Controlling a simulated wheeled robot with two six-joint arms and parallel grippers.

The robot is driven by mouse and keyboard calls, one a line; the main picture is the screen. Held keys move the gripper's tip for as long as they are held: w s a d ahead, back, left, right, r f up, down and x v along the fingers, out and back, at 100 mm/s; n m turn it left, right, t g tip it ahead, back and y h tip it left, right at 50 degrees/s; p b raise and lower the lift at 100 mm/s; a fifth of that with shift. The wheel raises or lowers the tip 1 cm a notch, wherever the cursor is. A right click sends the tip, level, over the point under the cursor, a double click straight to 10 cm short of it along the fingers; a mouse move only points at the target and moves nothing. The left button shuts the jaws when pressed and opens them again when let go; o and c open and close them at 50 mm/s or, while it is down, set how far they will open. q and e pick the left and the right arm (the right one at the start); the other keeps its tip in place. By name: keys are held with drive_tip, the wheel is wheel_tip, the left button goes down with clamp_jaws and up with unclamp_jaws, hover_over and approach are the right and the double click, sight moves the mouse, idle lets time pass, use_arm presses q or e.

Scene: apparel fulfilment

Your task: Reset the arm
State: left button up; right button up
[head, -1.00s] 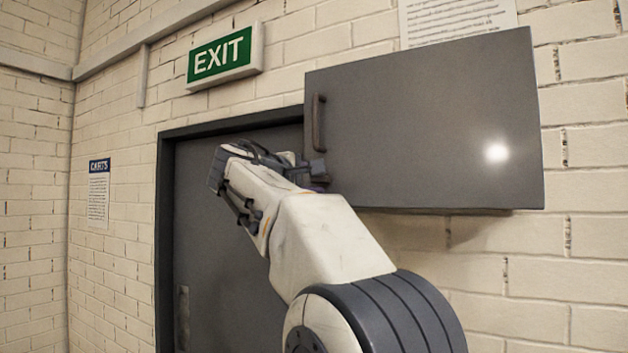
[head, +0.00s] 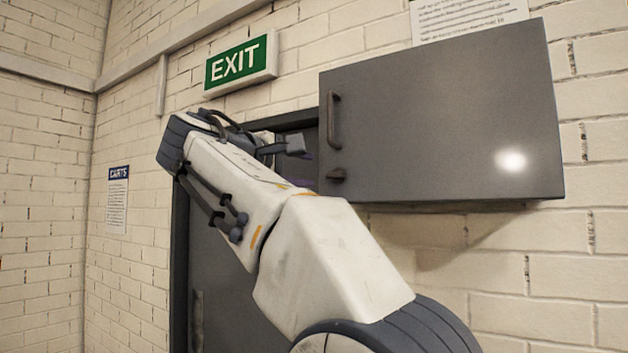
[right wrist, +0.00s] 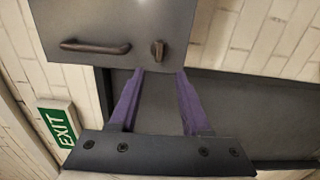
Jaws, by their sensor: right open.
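My right arm reaches up in the head view, and its right gripper (head: 298,160) is to the left of the grey wall cabinet (head: 450,120), partly hidden by my own wrist. In the right wrist view the two purple fingers of the right gripper (right wrist: 160,74) are spread apart with nothing between them. The cabinet door looks shut. Its bar handle (head: 334,121) and small knob (head: 336,175) are uncovered. The handle (right wrist: 95,47) and knob (right wrist: 157,50) also show just beyond the fingertips in the right wrist view. My left gripper is not in view.
A grey door (head: 225,285) in a dark frame stands behind my arm. A green EXIT sign (head: 240,64) hangs above it. A notice (head: 117,200) is on the left wall, and a paper sheet (head: 468,18) hangs above the cabinet. Pale brick walls surround these.

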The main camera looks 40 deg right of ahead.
drive_tip(key=shift+s+a, duration=0.1)
drive_tip(key=shift+a, duration=0.15)
idle(0.3)
drive_tip(key=w+a+f+n+t+y+b, duration=0.1)
drive_tip(key=w+a+f+n+y, duration=0.15)
drive_tip(key=a+f, duration=0.45)
drive_tip(key=w+a+f+n+t+y+b, duration=0.1)
drive_tip(key=w+a+f+n+y+b, duration=0.2)
drive_tip(key=f, duration=0.8)
drive_tip(key=s+a+f+g+y, duration=0.1)
drive_tip(key=s+a+f+y, duration=0.2)
drive_tip(key=f, duration=0.5)
drive_tip(key=a+f+y, duration=0.3)
drive_tip(key=a+f, duration=0.2)
drive_tip(key=f, duration=0.4)
drive_tip(key=s+a+f+m+g+y+b, duration=0.1)
drive_tip(key=s+a+f+g+y+b, duration=0.1)
drive_tip(key=s+f, duration=1.1)
drive_tip(key=s+a+f+m+g+y+b, duration=0.2)
drive_tip(key=s+a+f+g+y, duration=0.2)
drive_tip(key=s+f, duration=0.9)
drive_tip(key=a+f+g, duration=0.2)
drive_tip(key=a, duration=0.1)
drive_tip(key=shift+a+f, duration=0.25)
drive_tip(key=shift+a, duration=0.15)
